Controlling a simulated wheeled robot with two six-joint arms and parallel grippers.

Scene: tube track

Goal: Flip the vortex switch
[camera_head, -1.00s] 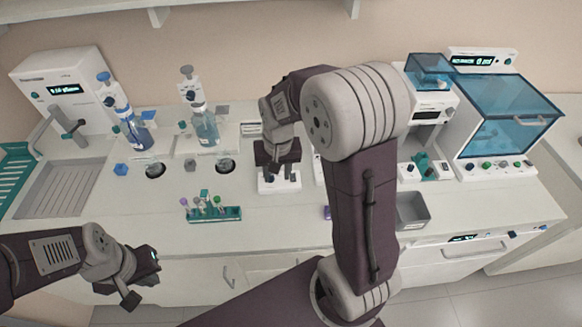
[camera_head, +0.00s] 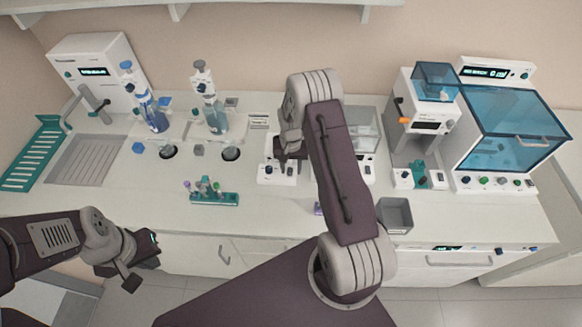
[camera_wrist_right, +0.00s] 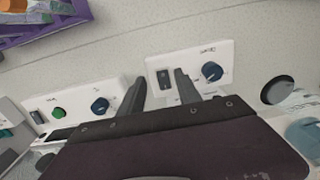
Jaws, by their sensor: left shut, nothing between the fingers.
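A white panel (camera_wrist_right: 215,62) with a dark rocker switch (camera_wrist_right: 164,78) and a blue knob (camera_wrist_right: 211,72) lies before my right gripper (camera_wrist_right: 160,88) in the right wrist view. Its label is too small to read. The two fingers stand apart with nothing between them, and the switch shows in the gap just beyond the tips. In the head view, my right gripper (camera_head: 282,160) hangs over a white device front (camera_head: 276,176), and my arm hides part of it. My left gripper (camera_head: 138,268) is shut and empty, low in front of the counter's left side.
A second white panel (camera_wrist_right: 82,110) with a green button and blue knob lies beside the first. A teal tube rack (camera_head: 214,198) stands left of my right arm, and a grey bin (camera_head: 394,216) right of it. A blue-lidded machine (camera_head: 512,130) stands at right. The front counter is mostly clear.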

